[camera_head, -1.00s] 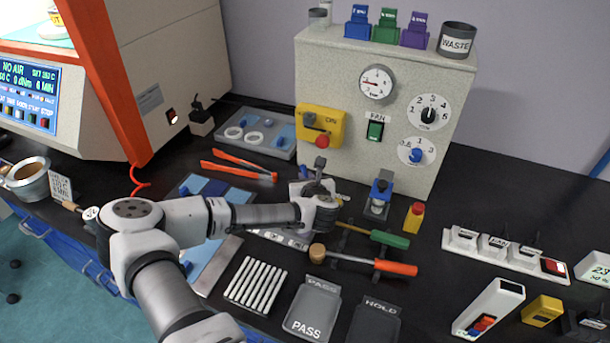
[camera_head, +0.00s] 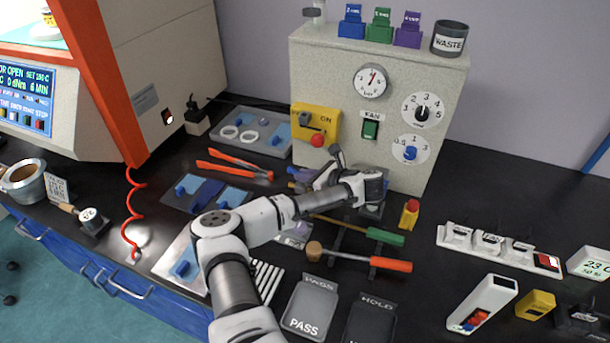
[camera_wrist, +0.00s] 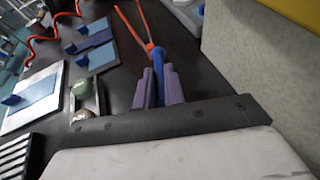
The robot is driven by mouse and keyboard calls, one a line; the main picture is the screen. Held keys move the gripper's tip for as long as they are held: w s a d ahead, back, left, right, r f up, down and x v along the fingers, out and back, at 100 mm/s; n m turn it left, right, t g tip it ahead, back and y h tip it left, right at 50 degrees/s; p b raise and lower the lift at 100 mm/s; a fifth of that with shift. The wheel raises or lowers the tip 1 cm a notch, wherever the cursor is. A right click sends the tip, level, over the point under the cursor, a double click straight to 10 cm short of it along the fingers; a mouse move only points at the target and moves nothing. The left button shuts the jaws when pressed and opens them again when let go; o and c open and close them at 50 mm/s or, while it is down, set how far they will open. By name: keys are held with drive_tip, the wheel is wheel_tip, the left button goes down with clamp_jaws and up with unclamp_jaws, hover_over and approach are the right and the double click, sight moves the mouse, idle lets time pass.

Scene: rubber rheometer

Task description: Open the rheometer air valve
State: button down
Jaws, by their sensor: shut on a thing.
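My gripper (camera_head: 301,178) is low beside the front of the beige panel box, reaching left below a yellow unit. In the wrist view its purple fingers (camera_wrist: 158,87) are closed on either side of a slim blue piece (camera_wrist: 158,68), which looks like a handle. I cannot tell for sure that it is the air valve's lever; my wrist hides its surroundings in the head view. The gauge (camera_head: 371,81) on the panel has its needle pointing up. The rheometer's screen (camera_head: 25,97) reads a door-open message.
The yellow unit (camera_head: 330,125), with a red knob, is close above my gripper. Orange tongs (camera_head: 232,172) lie just left of it. Green-handled (camera_head: 385,237) and orange-handled (camera_head: 390,264) tools lie in front. A small yellow-and-red bottle (camera_head: 409,214) stands to the right.

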drive_tip(key=shift+s+f+g, duration=0.15)
drive_tip(key=shift+f+g, duration=0.1)
drive_tip(key=shift+g, duration=0.15)
drive_tip(key=c, duration=1.5)
unclamp_jaws()
drive_tip(key=shift+r, duration=0.1)
drive_tip(key=shift+s+d+r, duration=0.1)
drive_tip(key=shift+d+r, duration=0.1)
drive_tip(key=shift+d, duration=0.2)
drive_tip(key=p+v, duration=0.2)
drive_tip(key=v, duration=0.2)
drive_tip(key=shift+s+d+r+p, duration=0.1)
drive_tip(key=shift+d+r+p, duration=0.1)
drive_tip(key=shift+r+p, duration=0.15)
drive_tip(key=shift+s+d+r+b, duration=0.1)
drive_tip(key=shift+s+d+b, duration=0.25)
drive_tip(key=shift+s+d, duration=0.4)
drive_tip(key=shift+w, duration=0.1)
